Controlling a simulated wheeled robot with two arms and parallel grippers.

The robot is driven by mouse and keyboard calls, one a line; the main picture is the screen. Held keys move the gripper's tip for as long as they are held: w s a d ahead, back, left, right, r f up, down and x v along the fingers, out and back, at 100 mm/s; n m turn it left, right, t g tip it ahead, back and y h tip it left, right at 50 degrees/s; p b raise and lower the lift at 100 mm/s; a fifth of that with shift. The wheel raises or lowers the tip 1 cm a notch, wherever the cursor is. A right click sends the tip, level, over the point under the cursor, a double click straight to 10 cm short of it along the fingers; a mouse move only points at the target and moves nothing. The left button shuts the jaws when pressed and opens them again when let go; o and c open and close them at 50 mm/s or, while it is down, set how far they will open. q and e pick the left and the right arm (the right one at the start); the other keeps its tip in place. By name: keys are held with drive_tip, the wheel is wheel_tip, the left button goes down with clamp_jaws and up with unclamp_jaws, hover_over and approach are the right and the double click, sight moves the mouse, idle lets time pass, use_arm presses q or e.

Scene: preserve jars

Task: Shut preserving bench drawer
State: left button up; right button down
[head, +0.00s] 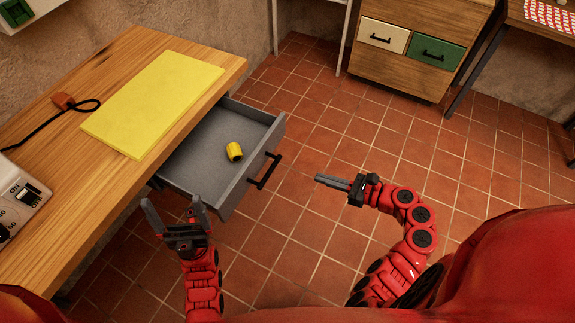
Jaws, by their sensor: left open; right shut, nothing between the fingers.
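The grey bench drawer (268,143) stands pulled out from under the wooden bench top (216,83). Its front faces right and carries a black bar handle (264,171). A small yellow cylindrical thing (234,151) lies inside the drawer. My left gripper (172,212) is open and empty, near the drawer's near side and the bench edge; I cannot tell whether it touches the drawer. My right gripper (318,179) is shut and empty over the floor, to the right of the handle and apart from it.
A yellow board (155,103) lies on the bench, with a dark cable and orange plug (64,101) and a switch box (22,200) to its left. A wooden cabinet (404,75) with cream and green drawers stands at the back. Tiled floor (330,130) right of the drawer is clear.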

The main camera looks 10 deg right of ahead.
drive_tip(key=p+x, duration=0.1)
drive_tip(key=x, duration=1.1)
drive_tip(key=shift+w+a+p, duration=0.2)
drive_tip(key=shift+a+p, duration=0.1)
drive_tip(key=shift+p, duration=0.1)
drive_tip(key=shift+f, duration=0.1)
